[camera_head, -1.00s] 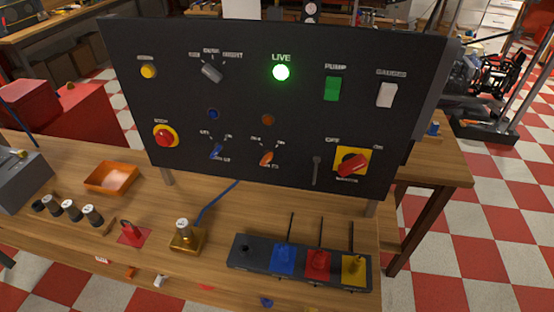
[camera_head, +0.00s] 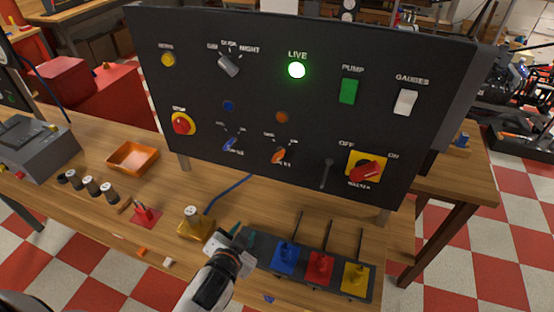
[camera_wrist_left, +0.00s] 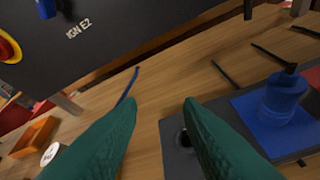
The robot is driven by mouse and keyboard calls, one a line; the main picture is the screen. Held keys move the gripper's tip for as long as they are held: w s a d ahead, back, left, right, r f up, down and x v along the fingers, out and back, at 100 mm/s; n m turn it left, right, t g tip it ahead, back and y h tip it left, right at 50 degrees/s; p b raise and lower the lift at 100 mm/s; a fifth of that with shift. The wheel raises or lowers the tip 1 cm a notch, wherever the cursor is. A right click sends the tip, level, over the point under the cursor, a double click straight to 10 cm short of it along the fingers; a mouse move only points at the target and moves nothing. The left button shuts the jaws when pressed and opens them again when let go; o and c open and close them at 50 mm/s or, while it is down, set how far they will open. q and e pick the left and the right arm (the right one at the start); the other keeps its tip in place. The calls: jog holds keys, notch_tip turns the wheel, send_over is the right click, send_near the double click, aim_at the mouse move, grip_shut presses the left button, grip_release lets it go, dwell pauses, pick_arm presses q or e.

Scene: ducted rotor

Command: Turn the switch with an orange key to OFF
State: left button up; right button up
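The switch with the orange key (camera_head: 278,155) is low in the middle of the upright black panel (camera_head: 190,90). Its key slants up to the right, toward the mark that looks like ON; the small lettering is blurred. A similar switch with a blue key (camera_head: 231,144) is to its left. My left gripper (camera_head: 243,235) is above the bench, below and in front of the panel, apart from both switches. In the left wrist view its two green fingers (camera_wrist_left: 160,105) are spread with nothing between them. The orange key is outside that view. My right gripper is not in view.
The panel also carries a red master switch (camera_head: 366,171) and a lit green LIVE lamp (camera_head: 297,70).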

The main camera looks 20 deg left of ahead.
aim_at(277, 159)
pick_arm(q)
jog(key=w+d+r+m+t+h, duration=0.1)
jog(key=w+d+r+m+t, duration=0.15)
jog(key=r, duration=0.35)
jog(key=w+d+r+m+t+h, duration=0.1)
jog(key=w+r+t, duration=0.15)
jog(key=r, duration=0.25)
jog(key=shift+t, duration=0.3)
jog(key=w+p, duration=0.2)
jog(key=w, duration=0.8)
jog(key=shift+r+p, duration=0.15)
jog(key=shift+p, duration=0.15)
jog(key=shift+w+d, duration=0.1)
jog(key=shift+w, duration=0.5)
jog(key=shift+c, duration=0.5)
grip_shut()
